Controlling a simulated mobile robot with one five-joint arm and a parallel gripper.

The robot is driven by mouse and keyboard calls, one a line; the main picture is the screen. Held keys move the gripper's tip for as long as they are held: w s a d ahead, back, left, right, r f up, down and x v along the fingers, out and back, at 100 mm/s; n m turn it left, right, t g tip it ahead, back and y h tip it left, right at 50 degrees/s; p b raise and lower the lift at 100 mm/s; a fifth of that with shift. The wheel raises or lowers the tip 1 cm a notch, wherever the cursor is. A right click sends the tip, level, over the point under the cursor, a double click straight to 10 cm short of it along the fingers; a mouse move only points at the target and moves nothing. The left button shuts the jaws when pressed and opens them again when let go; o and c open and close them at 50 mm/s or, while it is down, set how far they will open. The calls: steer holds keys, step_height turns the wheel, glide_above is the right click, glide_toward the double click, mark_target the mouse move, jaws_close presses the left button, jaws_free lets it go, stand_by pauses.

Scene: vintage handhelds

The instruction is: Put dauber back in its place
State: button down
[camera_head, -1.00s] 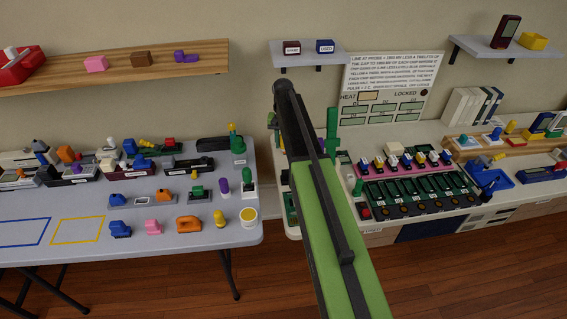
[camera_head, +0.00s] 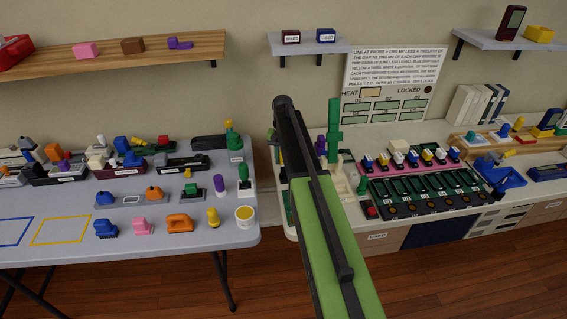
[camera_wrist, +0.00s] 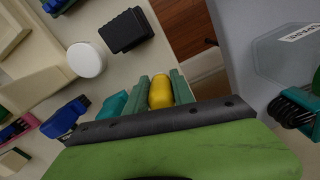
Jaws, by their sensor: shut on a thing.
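In the wrist view my gripper (camera_wrist: 161,90) has its two green fingers closed on a yellow round-ended thing (camera_wrist: 161,93), which looks like the dauber. Its lower part is hidden by the dark edge of the gripper. It is over the pale worktop's edge, near the gap to the grey table. In the head view my arm covers the gripper and the held thing. A similar yellow piece (camera_head: 213,216) stands on the left table, near a yellow-topped white tub (camera_head: 245,215). I cannot tell which place belongs to the dauber.
In the wrist view, a white round thing (camera_wrist: 86,60) and a black ribbed block (camera_wrist: 125,30) lie on the worktop close by. A tall green post (camera_head: 334,130) stands beside my arm. A floor gap separates the worktop from the grey table (camera_head: 180,250).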

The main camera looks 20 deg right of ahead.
steer(key=shift+f, duration=0.1)
steer(key=c, duration=1.1)
jaws_free()
step_height(320, 180, up, 13)
steer(key=p, duration=1.2)
steer(key=shift+f, duration=0.2)
steer(key=shift+s+a+f, duration=0.1)
steer(key=shift+s, duration=0.05)
steer(key=s+a+n, duration=0.2)
steer(key=s+a, duration=0.3)
steer(key=s, duration=0.3)
steer(key=s+a+n, duration=0.2)
steer(key=s+a, duration=0.4)
steer(key=s, duration=0.1)
steer(key=s+a+n, duration=0.1)
steer(key=s+a, duration=0.5)
steer(key=s, duration=0.2)
steer(key=shift+s+a+n, duration=0.25)
steer(key=shift+s+n, duration=0.05)
steer(key=shift+n, duration=0.1)
